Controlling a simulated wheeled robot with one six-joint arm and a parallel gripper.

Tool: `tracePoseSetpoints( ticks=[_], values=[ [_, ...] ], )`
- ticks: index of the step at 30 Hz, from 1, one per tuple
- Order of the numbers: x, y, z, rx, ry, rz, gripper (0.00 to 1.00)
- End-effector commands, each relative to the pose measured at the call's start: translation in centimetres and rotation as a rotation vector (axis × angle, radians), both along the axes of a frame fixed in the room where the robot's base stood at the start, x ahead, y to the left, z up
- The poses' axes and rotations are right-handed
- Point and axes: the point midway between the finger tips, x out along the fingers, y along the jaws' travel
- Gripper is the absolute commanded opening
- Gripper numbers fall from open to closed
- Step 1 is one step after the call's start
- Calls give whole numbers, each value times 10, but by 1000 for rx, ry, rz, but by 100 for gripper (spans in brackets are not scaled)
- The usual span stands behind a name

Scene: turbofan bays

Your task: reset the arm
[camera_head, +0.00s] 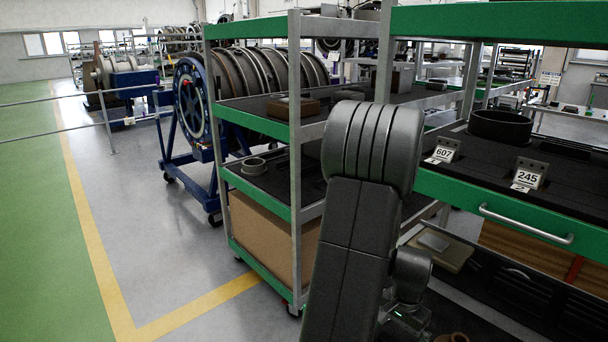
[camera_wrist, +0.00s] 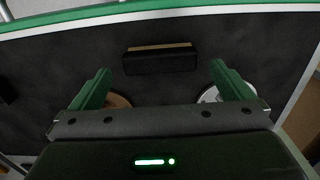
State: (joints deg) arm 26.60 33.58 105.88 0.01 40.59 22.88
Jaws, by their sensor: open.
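My arm rises in the middle of the head view, in front of the green shelf carts. My gripper (camera_wrist: 160,92) shows in the wrist view with its two green fingers spread wide apart and nothing held between them. Beyond the fingertips lies a dark rectangular block (camera_wrist: 160,60) with a tan top edge, on a dark shelf surface (camera_wrist: 60,60). A brown round part (camera_wrist: 118,101) is partly hidden behind the left finger. A pale round part (camera_wrist: 210,95) is partly hidden behind the right finger. In the head view the gripper's fingers cannot be made out.
A green shelf cart (camera_head: 262,129) stands close at my arm's left. Another cart at right has a drawer handle (camera_head: 525,224), a dark ring (camera_head: 500,126) and tags 607 (camera_head: 443,153) and 245 (camera_head: 526,177). Open grey floor (camera_head: 150,215) lies at left.

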Motion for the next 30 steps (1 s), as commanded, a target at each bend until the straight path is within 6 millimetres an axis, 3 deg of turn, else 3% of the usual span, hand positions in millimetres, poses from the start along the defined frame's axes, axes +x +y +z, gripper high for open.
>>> tracePoseSetpoints(
  ticks=[9, 10, 15, 30],
  values=[
    [0, 0, -54, 1, 1, 0, 100],
    [0, 0, -43, -1, -2, 0, 100],
    [0, 0, -31, -1, -2, 0, 100],
    [0, 0, -31, 1, 1, 0, 100]
  ],
)
